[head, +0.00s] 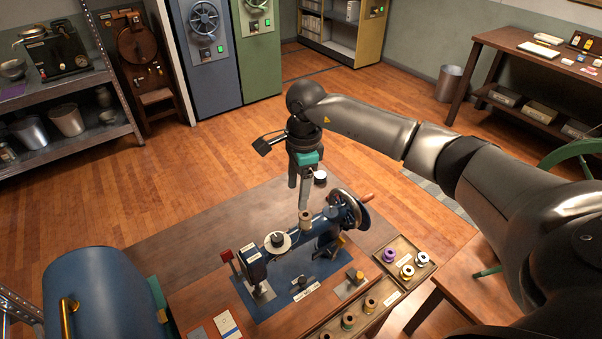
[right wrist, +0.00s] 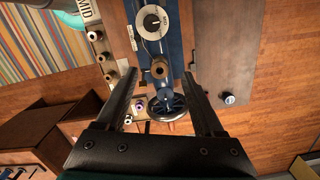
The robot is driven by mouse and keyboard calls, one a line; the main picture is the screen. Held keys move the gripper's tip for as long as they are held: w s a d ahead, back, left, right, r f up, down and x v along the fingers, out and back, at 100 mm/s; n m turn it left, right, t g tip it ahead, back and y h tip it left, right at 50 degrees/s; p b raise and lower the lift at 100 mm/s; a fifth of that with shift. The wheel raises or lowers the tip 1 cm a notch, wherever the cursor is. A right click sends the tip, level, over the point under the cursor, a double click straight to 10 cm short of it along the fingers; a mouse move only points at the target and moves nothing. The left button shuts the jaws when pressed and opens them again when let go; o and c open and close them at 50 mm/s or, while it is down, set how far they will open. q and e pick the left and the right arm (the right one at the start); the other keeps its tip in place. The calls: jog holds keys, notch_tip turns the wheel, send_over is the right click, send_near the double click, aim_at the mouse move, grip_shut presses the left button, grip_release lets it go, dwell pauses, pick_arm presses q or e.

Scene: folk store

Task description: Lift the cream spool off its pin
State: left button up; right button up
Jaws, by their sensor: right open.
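The cream spool (head: 305,218) stands upright on top of the blue sewing machine (head: 327,238), left of its handwheel (head: 351,212); its pin is hidden. My right gripper (head: 301,192) is above the spool, pointing down, with open, empty jaws. In the right wrist view the spool (right wrist: 159,68) looks tan and sits between the two fingertips (right wrist: 162,75), with a gap on each side. In that view the handwheel (right wrist: 167,106) lies nearer the gripper's base, and a white dial (right wrist: 152,20) lies beyond the spool. My left gripper is out of view.
A tray (head: 398,244) with purple, yellow and white spools is right of the machine. Several more spools stand in a rack (head: 328,326) in front. A small black-and-white object (head: 320,177) lies behind the machine. A blue rounded case (head: 95,295) fills the lower left.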

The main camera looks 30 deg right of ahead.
aim_at(305, 212)
jog(key=shift+h, duration=0.4)
jog(key=f+b, duration=0.1)
jog(key=f, duration=0.1)
jog(key=d+f+b, duration=0.2)
jog(key=f+b, duration=0.1)
jog(key=shift+s+f, duration=0.1)
jog(key=shift+f, duration=0.2)
jog(key=shift+f+b, duration=1.7)
jog(key=shift+f, duration=0.2)
jog(key=c, duration=0.8)
jog(key=shift+r, duration=0.15)
jog(key=shift+r+p, duration=2.2)
jog(key=shift+r, duration=1.05)
